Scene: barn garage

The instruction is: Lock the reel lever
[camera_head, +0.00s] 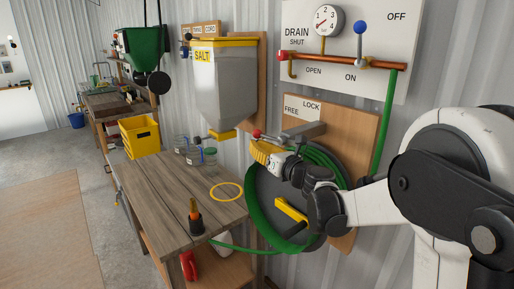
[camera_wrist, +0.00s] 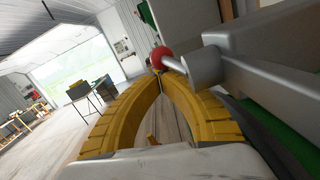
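The hose reel (camera_head: 268,190) with coiled green hose (camera_head: 262,228) hangs on a wooden board under a FREE/LOCK sign (camera_head: 303,107). Its lever has a red ball knob (camera_head: 257,133) that sticks out to the left, on the FREE side, from a grey metal bracket (camera_head: 303,131). In the wrist view the red knob (camera_wrist: 162,56) and its grey shaft (camera_wrist: 196,68) are just beyond my fingertips. My gripper (camera_head: 254,147) has yellow fingers and is just below the knob. In the wrist view its fingertips (camera_wrist: 156,76) meet with nothing between them. I cannot tell whether they touch the knob.
A yellow reel handle (camera_head: 291,211) sits below my wrist. The wooden bench (camera_head: 165,185) at left holds jars (camera_head: 195,155), a yellow ring (camera_head: 226,191) and an orange-handled tool (camera_head: 194,212). The salt hopper (camera_head: 222,85) and drain panel (camera_head: 345,75) are on the wall above.

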